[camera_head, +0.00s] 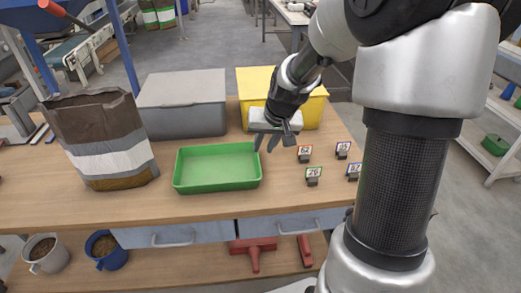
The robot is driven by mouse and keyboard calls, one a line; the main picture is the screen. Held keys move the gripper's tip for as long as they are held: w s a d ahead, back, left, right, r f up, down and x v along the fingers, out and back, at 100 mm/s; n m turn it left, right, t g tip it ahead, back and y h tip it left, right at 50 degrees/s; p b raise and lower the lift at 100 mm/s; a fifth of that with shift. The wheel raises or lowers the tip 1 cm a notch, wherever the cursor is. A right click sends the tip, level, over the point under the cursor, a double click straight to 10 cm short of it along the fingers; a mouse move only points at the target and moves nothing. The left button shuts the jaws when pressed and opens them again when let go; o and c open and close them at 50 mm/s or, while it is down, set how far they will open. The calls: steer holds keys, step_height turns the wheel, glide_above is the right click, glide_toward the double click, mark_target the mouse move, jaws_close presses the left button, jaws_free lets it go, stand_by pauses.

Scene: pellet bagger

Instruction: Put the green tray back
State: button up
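The green tray (217,168) is a shallow, empty rectangular tray. It sits flat on the wooden worktop (170,208), in front of the grey box. My gripper (265,148) points down at the tray's far right corner. Its two fingers look spread with a gap between them, and I see nothing held. I cannot tell whether a finger touches the tray's rim or is just beside it.
A grey box (182,103) and a yellow box (317,108) stand behind. An open brown-and-white bag (105,140) stands left. Several small numbered tags (313,176) stand right. Mugs (105,250) and a red tool (253,248) lie below. A shelf (500,140) holds a green item (496,145).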

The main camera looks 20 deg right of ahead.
steer(key=shift+v, duration=1.25)
